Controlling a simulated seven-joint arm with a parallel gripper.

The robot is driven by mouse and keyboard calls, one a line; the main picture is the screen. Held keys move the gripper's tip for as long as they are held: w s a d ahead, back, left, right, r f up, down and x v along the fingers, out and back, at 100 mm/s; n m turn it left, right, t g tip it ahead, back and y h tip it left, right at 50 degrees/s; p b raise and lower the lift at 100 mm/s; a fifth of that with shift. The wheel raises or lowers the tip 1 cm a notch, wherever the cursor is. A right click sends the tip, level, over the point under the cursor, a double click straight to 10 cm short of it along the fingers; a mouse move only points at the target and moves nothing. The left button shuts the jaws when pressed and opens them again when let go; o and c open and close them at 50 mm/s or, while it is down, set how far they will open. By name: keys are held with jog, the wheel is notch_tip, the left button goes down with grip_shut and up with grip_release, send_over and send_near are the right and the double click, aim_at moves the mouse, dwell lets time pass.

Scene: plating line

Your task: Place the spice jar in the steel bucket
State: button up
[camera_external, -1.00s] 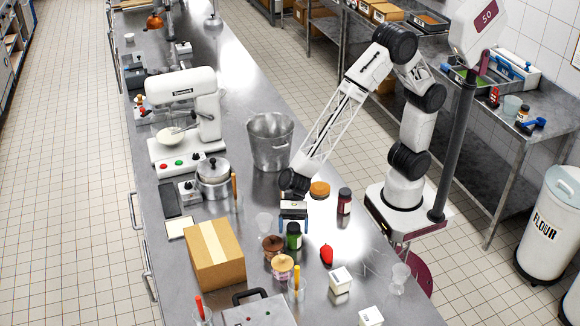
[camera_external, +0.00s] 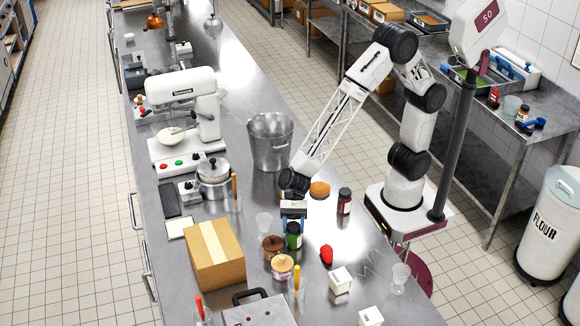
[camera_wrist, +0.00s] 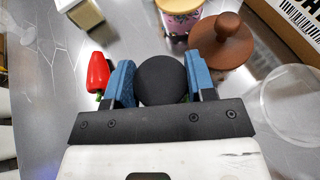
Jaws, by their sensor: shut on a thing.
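The spice jar (camera_external: 293,241) is a small green jar with a black lid, upright on the steel counter. In the wrist view its round black lid (camera_wrist: 161,80) sits between the two blue fingers. My gripper (camera_external: 293,225) points down over the jar and is shut on it, with a finger on each side. It also shows in the wrist view (camera_wrist: 160,84). The steel bucket (camera_external: 270,150) stands open at the top, farther back on the counter, beyond my gripper. The inside bottom of the bucket is hidden.
A red pepper (camera_external: 326,254), a brown-lidded pot (camera_external: 273,248), a patterned jar (camera_external: 282,267) and a clear cup (camera_external: 263,222) stand close around the jar. A dark red jar (camera_external: 344,201) and an orange-topped item (camera_external: 319,189) are behind. A cardboard box (camera_external: 215,256) is left.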

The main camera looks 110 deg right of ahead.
jog(key=shift+r, duration=0.6)
notch_tip(320, 180, up, 2)
jog(key=shift+r, duration=0.1)
jog(key=s+d, duration=0.2)
jog(key=s, duration=0.3)
jog(key=s+d+r, duration=0.1)
jog(key=s, duration=0.4)
jog(key=s+d, duration=0.2)
jog(key=s, duration=0.3)
jog(key=shift+d+r, duration=0.2)
jog(key=shift+d, duration=0.15)
jog(key=shift+w+d, duration=0.1)
jog(key=shift+w, duration=0.05)
